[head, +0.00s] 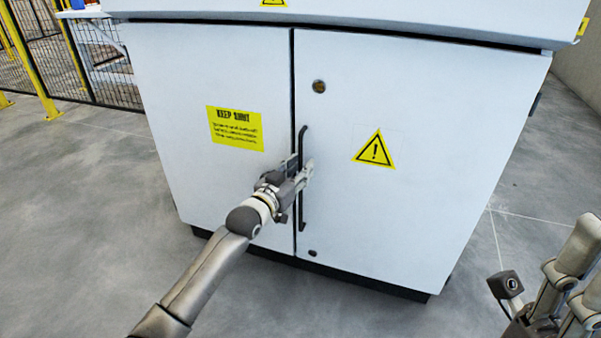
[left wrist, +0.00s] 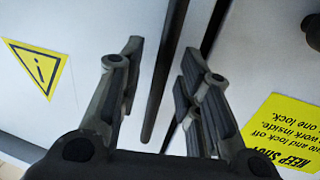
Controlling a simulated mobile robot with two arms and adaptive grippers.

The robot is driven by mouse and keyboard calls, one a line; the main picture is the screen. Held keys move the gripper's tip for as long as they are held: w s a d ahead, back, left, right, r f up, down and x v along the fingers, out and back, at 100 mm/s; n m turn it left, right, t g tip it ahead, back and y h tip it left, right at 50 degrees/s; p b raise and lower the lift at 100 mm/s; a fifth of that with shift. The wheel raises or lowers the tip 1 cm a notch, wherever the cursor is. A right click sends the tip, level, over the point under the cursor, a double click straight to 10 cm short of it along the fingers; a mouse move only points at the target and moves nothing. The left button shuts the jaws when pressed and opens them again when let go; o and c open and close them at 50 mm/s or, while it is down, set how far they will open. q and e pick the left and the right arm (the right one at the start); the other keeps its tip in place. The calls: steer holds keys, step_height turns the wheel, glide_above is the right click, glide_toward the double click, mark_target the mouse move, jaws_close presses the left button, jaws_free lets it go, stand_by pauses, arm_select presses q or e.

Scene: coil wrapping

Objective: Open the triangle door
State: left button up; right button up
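The triangle door (head: 400,210) is the right door of a white cabinet, with a yellow warning triangle (head: 374,150). It stands closed, flush with the left door. Its black vertical bar handle (head: 303,140) is near the seam between the doors. My left gripper (head: 299,172) is at the handle's middle. In the left wrist view, the handle (left wrist: 163,80) passes between its two fingers, with gaps showing on both sides; the gripper is open around the handle. The triangle sign (left wrist: 36,66) also shows there.
The left door (head: 200,90) carries a yellow "KEEP SHUT" sign (head: 236,128). A round lock (head: 319,86) is above the handle. Yellow posts and black mesh fencing (head: 100,65) stand at the back left. The grey floor (head: 90,220) around the cabinet is clear.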

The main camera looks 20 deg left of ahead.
arm_select(q)
steer(key=shift+w, duration=0.4)
jaws_close()
